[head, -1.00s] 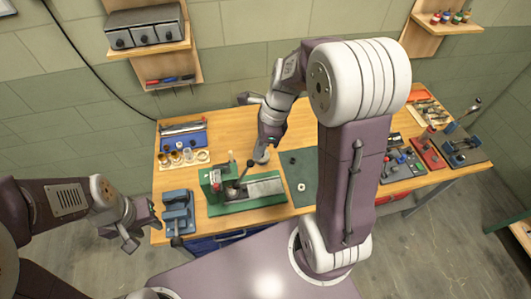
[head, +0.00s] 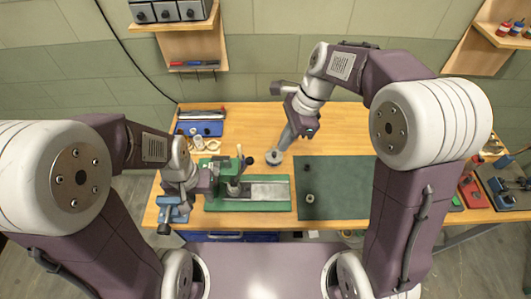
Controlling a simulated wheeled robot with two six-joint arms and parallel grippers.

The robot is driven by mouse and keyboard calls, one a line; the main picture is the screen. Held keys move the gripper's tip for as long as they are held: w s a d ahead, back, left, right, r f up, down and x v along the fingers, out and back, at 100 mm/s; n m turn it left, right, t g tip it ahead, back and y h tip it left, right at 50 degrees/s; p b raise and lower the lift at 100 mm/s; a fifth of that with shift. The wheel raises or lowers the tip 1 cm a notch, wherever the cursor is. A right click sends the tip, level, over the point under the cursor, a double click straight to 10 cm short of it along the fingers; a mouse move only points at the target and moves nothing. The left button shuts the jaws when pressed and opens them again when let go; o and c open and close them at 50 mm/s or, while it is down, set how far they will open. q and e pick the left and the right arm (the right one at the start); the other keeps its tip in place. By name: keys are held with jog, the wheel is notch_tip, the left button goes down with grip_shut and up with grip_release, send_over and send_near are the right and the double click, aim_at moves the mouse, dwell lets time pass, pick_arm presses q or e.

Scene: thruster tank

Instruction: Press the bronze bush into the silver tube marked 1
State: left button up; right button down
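The green press (head: 228,172) stands on a green base at the left of the bench, with its dark lever knob (head: 249,160) to the right. A pale holder with small ring-shaped parts (head: 210,143) is behind it, partly hidden by my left arm. I cannot pick out the bronze bush or the number on any silver tube. My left gripper (head: 200,187) is just left of the press, above the blue vice (head: 174,211); its fingers are too small to read.
A dark green mat (head: 345,190) lies right of the press, with two small round parts (head: 309,197) near its left side. A blue box (head: 200,128) is at the back left. Tools (head: 470,190) crowd the right end. Bare wood behind the mat is free.

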jog(key=a+p, duration=0.2)
jog(key=a, duration=0.1)
jog(key=a+f+p, duration=0.1)
jog(key=a+p, duration=0.2)
jog(key=a, duration=0.1)
jog(key=s+a+p, duration=0.1)
jog(key=a+p, duration=0.1)
jog(key=a, duration=0.1)
jog(key=shift+s+a+f+p, duration=0.1)
jog(key=shift+a+f+p, duration=0.05)
jog(key=shift+f+p, duration=0.2)
jog(key=shift+a+f, duration=0.1)
jog(key=shift+f, duration=0.15)
